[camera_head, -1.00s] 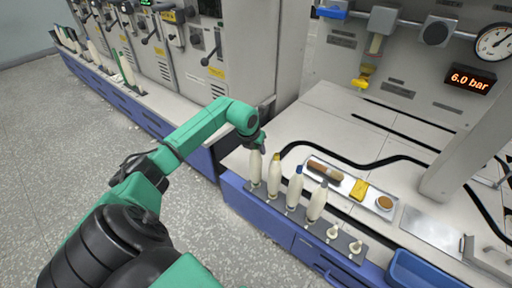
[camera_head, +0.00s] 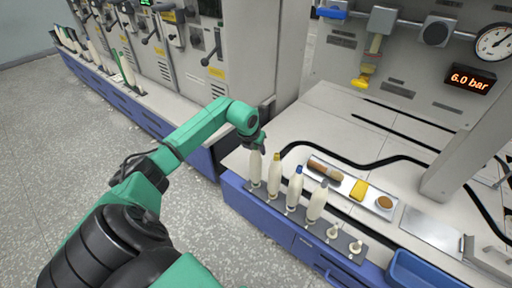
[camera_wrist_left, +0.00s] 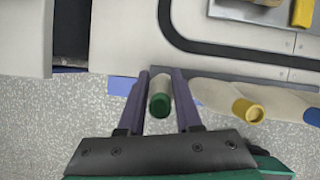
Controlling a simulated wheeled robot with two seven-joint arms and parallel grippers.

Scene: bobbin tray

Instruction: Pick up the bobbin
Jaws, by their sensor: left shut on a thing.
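The leftmost bobbin (camera_head: 255,170) is cream, slim and upright on a dark peg strip (camera_head: 297,215). In the left wrist view its green tip (camera_wrist_left: 159,105) shows between the two fingers. My left gripper (camera_head: 259,149) is at the top of this bobbin, shut on it from above. The gripper also shows in the left wrist view (camera_wrist_left: 160,73), one finger on each side of the bobbin. The fingers hide part of the bobbin's top in the head view. My right gripper is not in view.
Close to the right stand a yellow-tipped bobbin (camera_head: 274,176), a blue-tipped bobbin (camera_head: 295,187) and a grey-tipped bobbin (camera_head: 317,202). Beyond them are two bare pegs (camera_head: 333,232). Behind lies a metal tray (camera_head: 343,187) with small items; a blue bin (camera_head: 420,270) is at front right.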

